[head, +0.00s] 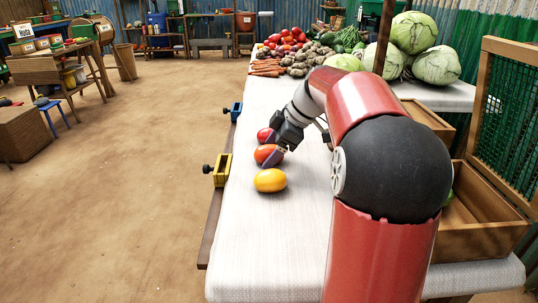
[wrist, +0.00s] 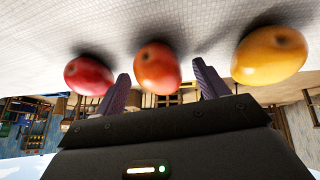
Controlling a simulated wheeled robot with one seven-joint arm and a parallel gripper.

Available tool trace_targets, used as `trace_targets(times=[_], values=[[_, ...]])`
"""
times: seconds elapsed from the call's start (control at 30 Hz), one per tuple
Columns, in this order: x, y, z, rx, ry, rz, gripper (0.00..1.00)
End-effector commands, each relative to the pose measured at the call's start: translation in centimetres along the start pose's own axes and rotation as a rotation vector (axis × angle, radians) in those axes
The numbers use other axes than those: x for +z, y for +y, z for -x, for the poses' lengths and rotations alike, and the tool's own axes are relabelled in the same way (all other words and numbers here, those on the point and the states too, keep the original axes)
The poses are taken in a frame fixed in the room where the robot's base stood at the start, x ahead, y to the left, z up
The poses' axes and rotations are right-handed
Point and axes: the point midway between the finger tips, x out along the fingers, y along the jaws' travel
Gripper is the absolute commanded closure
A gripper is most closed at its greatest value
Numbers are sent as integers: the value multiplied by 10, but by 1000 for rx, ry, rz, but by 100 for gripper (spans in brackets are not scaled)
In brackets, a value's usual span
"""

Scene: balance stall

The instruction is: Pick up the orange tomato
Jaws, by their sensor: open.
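Three tomatoes stand in a row near the left edge of the white-covered table. The orange tomato (head: 267,154) is the middle one, with the red tomato (head: 264,135) behind it and the yellow tomato (head: 270,180) in front. My gripper (head: 272,150) is open at the orange tomato and partly covers it in the head view. In the wrist view, the orange tomato (wrist: 158,68) lies between the two dark fingers (wrist: 163,85), with a gap to each. The red tomato (wrist: 89,75) is outside the left finger, and the yellow tomato (wrist: 269,55) is outside the right finger.
A yellow clamp (head: 221,170) and a blue clamp (head: 234,111) sit on the table's left edge. Carrots (head: 266,68), potatoes (head: 304,60) and cabbages (head: 436,65) fill the far end. A wooden crate (head: 480,240) stands at the right. The near left tabletop is clear.

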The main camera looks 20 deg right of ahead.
Motion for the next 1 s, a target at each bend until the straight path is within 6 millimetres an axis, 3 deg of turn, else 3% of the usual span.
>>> trace_targets(times=[0.07, 0.4, 0.77, 1.0], values=[[0, 0, 0, 0, 0, 0, 32], [0, 0, 0, 0, 0, 0, 77], [-3, 1, 5, 2, 0, 1, 77], [-19, 5, 30, 4, 0, 3, 78]])
